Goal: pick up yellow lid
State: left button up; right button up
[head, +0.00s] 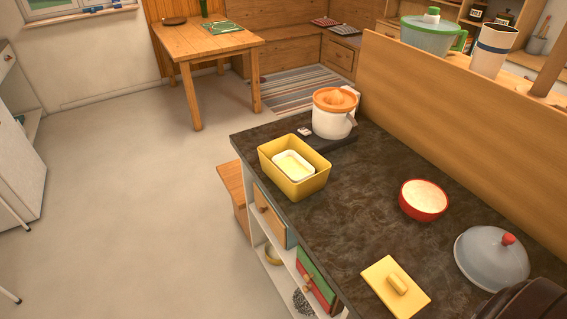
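The yellow lid (378,283) is a flat rectangular plate with a raised bar handle on top. It lies handle up on the dark countertop (350,225), close to the counter's front edge at the bottom of the head view. A yellow rectangular box (309,188) stands open farther back on the same counter, with a smaller white-rimmed dish (293,165) of pale yellow contents inside it. Neither of my grippers shows in the head view.
A grey dome with a red knob (490,258) stands right of the lid, and a dark brown object (530,305) fills the bottom right corner. A red bowl (424,201) and an orange-topped juicer (333,118) stand farther back. Bare counter lies between box and lid.

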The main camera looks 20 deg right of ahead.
aim_at(403, 296)
jog(key=z, duration=1.85)
jog(key=k+z, duration=0.3)
jog(key=z, duration=0.15)
